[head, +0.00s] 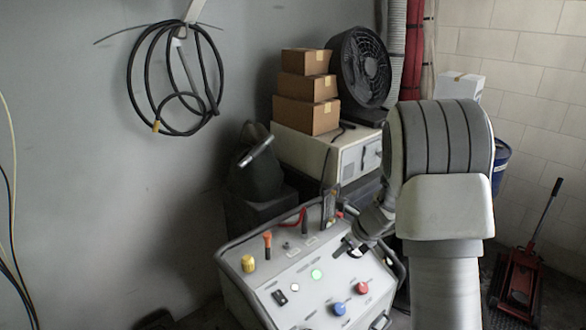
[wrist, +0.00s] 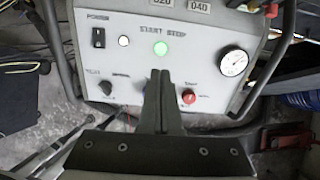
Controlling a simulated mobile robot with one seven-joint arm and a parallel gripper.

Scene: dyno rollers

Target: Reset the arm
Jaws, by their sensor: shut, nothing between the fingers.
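My arm reaches in from the right of the head view. My gripper (head: 345,248) is over the sloped top of a white control panel (head: 300,298), near its right side. In the wrist view my gripper (wrist: 160,74) has its two dark fingers together, with nothing between them. The fingertips appear just below the lit green button (wrist: 160,48) under the START STOP label. The fingers partly hide a knob behind them. Whether they touch the panel cannot be told.
The panel bears a black power switch (wrist: 98,38), a white button (wrist: 123,41), a gauge (wrist: 233,63), a red knob (wrist: 189,96) and an upright orange lever (head: 267,243). Cardboard boxes (head: 308,100) and a black fan (head: 361,66) stand behind. A red floor jack (head: 517,275) is at right.

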